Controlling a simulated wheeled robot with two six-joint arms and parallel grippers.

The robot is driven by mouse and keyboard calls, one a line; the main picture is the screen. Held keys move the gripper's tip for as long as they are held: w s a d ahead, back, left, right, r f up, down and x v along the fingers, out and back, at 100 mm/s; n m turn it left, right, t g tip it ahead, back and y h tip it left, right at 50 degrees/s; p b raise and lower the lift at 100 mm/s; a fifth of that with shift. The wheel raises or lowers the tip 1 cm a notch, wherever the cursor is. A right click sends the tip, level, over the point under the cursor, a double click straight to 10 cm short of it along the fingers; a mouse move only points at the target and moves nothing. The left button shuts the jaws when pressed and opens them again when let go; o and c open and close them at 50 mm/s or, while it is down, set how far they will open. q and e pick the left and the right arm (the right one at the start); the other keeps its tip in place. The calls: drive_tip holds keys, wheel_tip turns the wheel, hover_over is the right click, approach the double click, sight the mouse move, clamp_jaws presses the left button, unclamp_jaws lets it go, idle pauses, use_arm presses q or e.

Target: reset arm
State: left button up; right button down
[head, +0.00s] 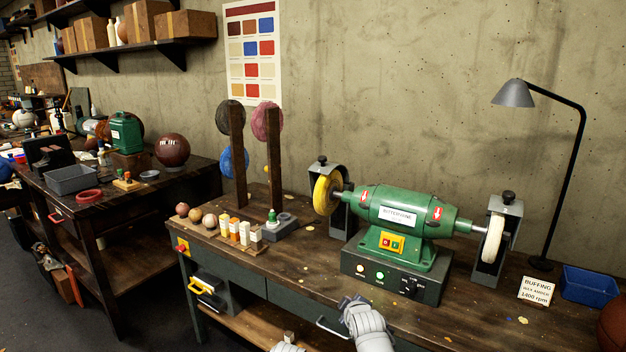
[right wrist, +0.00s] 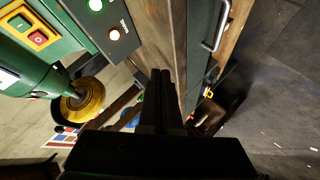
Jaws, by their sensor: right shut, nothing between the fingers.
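My right gripper (right wrist: 161,75) shows in the right wrist view as two dark fingers pressed together with nothing between them. It is over the front edge of the workbench, near the green buffing machine. In the head view a pale grey arm part of mine shows at the bottom, in front of the bench, with a sliver of another to its left; no fingertips can be made out there. My left gripper is not in view. The green buffing machine (head: 400,222) stands on the bench (head: 330,260); its yellow wheel also shows in the right wrist view (right wrist: 85,100).
A black lamp (head: 565,180), a blue tray (head: 588,285), a sign (head: 535,291) and a brown ball (head: 613,325) are at the right. Small balls and blocks on a board (head: 222,236) sit at the bench's left. A second bench (head: 140,200) stands further left.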

use_arm(q)
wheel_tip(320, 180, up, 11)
drive_tip(key=p, duration=0.9)
use_arm(e)
drive_tip(key=s+a+m+g, duration=0.1)
drive_tip(key=s+g, duration=0.3)
drive_tip(key=s, duration=0.5)
drive_tip(key=s+a+m+g+h, duration=0.1)
drive_tip(key=s+a+m+g, duration=0.1)
drive_tip(key=s, duration=0.7)
drive_tip(key=s+a+m+g, duration=0.1)
drive_tip(key=s+m+g, duration=0.3)
drive_tip(key=s, duration=0.5)
drive_tip(key=shift+s+a+g+h, duration=0.25)
drive_tip(key=shift+a+g+h, duration=0.15)
drive_tip(key=shift+g, duration=0.7)
